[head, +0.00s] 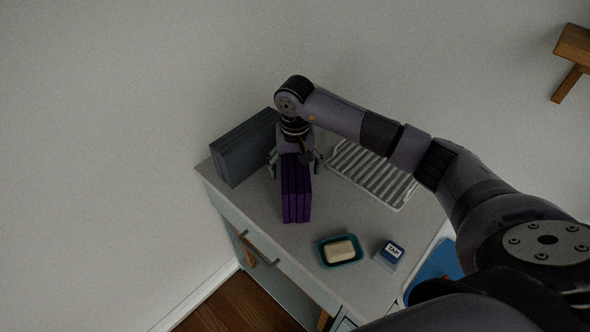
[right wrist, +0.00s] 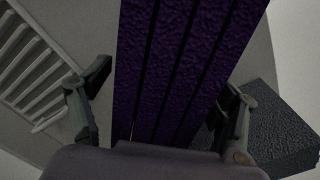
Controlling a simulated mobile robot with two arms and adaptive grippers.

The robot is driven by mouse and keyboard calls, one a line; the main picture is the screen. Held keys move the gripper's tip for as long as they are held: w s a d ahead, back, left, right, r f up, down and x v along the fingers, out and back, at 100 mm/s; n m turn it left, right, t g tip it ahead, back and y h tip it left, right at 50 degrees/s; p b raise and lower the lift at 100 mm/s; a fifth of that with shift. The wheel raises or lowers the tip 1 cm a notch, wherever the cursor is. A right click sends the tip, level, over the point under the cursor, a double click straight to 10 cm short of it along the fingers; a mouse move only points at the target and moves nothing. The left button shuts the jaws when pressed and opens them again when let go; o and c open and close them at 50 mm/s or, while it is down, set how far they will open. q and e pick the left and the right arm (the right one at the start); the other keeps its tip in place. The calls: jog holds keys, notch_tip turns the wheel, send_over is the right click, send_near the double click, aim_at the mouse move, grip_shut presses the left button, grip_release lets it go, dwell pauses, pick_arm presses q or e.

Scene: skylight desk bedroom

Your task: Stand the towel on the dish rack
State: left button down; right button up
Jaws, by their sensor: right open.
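A purple folded towel (head: 296,192) stands upright on the grey counter, its folds showing as several vertical bands. It fills the middle of the right wrist view (right wrist: 180,70). My right gripper (head: 296,170) is open, with one finger on each side of the towel's upper part; in the right wrist view (right wrist: 165,105) a gap shows beside the left finger. The white dish rack (head: 372,174) stands empty to the right of the towel, partly hidden by my right arm. Its slats also show in the right wrist view (right wrist: 32,70). My left gripper is not in view.
A dark grey box-like block (head: 245,147) stands close left of the towel. A teal soap dish (head: 319,252) with a pale soap bar (head: 340,251) and a small box marked TAP (head: 390,254) sit toward the front. A blue item (head: 432,268) lies at the right.

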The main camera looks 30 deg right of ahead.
jog(key=shift+f, duration=0.1)
jog(key=shift+c, duration=0.2)
jog(key=c, duration=1.5)
jog(key=shift+w, duration=0.1)
